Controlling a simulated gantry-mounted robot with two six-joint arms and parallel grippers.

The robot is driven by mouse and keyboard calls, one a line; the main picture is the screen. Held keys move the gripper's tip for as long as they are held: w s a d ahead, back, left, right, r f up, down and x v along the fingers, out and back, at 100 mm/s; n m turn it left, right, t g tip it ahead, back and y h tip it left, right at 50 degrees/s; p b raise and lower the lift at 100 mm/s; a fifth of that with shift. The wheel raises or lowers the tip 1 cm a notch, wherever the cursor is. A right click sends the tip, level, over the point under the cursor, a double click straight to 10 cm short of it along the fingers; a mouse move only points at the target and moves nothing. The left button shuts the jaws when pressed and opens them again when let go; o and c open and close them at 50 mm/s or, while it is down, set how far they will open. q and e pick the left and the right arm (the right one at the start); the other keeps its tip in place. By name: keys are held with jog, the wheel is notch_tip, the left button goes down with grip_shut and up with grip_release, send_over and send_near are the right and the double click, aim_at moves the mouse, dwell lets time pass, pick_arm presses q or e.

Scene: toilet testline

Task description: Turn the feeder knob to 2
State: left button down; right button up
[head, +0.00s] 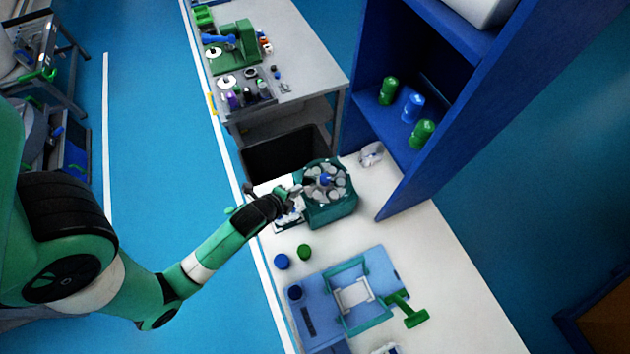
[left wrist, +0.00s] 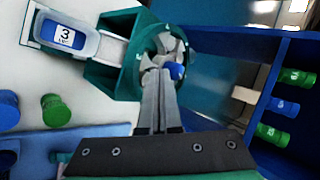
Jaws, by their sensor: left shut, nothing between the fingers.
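The feeder (head: 335,208) is a green machine with a round top of several grey discs, standing on the white table. Its blue knob (head: 326,181) is at the centre of the top. In the left wrist view the feeder (left wrist: 118,75) is at the upper middle, with the blue knob (left wrist: 177,71) partly covered by my fingers. My left gripper (head: 301,188) reaches in from the left over the feeder's rim; its fingers (left wrist: 161,72) are shut and empty, close beside the knob. I cannot tell whether they touch it. The knob's setting is not readable. My right gripper is not in view.
A container labelled 3 (left wrist: 66,36) sits at the feeder's outlet. Blue (head: 281,261) and green (head: 304,252) caps stand in front, near a blue fixture (head: 390,270). A blue shelf (head: 440,150) with bottles rises on the right.

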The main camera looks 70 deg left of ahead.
aim_at(312, 174)
pick_arm(q)
jog(key=b+x, duration=0.2)
jog(key=x, duration=0.8)
jog(key=shift+a, duration=0.2)
jog(key=shift+r, duration=0.1)
jog(key=shift+w+a+r+p, duration=0.1)
jog(key=shift+w+a+p, duration=0.15)
jog(key=shift+a, duration=0.2)
jog(key=shift+w+a, duration=0.1)
jog(key=shift+a, duration=0.15)
